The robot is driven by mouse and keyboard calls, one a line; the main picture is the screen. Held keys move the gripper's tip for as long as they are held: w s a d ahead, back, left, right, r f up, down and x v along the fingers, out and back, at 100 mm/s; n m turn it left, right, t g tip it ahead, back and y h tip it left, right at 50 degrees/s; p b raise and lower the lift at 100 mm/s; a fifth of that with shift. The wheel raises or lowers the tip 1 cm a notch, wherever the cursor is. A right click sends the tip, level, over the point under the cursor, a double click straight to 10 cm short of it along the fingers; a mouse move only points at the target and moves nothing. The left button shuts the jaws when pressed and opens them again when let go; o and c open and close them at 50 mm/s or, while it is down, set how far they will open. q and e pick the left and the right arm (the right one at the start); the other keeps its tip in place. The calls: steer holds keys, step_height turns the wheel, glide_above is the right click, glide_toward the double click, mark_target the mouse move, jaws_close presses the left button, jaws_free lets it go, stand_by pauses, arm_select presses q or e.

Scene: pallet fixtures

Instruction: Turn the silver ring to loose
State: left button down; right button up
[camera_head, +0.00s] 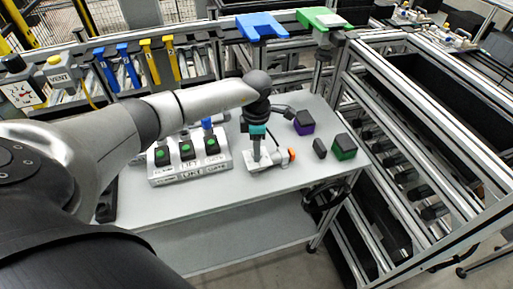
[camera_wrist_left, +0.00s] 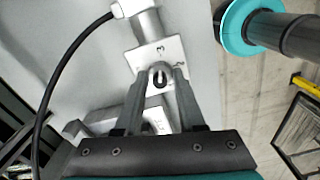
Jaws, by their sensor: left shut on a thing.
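A small light-grey fixture (camera_head: 268,163) with an orange end (camera_head: 291,154) sits on the white table, right of the middle. My left gripper (camera_head: 257,157) reaches down onto it from above. In the left wrist view, my left gripper's fingertips (camera_wrist_left: 160,80) close around a small silver ring (camera_wrist_left: 159,77) with a dark centre. The ring is in front of a pale plate (camera_wrist_left: 146,56) with dark marks, one of them like a 3. The fingers hide the ring's sides, and its setting cannot be read. My right gripper is in neither view.
A white block with green-topped buttons (camera_head: 190,168) stands left of the fixture. A purple-fronted block (camera_head: 303,123), a small dark block (camera_head: 320,148) and a green-fronted block (camera_head: 344,147) stand to its right. A black cable (camera_wrist_left: 62,67) runs beside it. The table's front is clear.

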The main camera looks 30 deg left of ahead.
arm_select(q)
steer(key=n, duration=0.4)
steer(key=shift+r+n, duration=0.1)
steer(key=shift+n, duration=0.2)
steer(key=n+p, duration=0.1)
steer(key=n, duration=0.2)
steer(key=shift+n, duration=0.4)
steer(key=n+p, duration=0.1)
steer(key=n, duration=0.3)
steer(key=n+p, duration=0.1)
steer(key=n, duration=0.3)
steer(key=shift+d+p, duration=0.1)
steer(key=shift+p, duration=0.3)
steer(key=shift+n, duration=0.4)
steer(key=c, duration=0.5)
jaws_free()
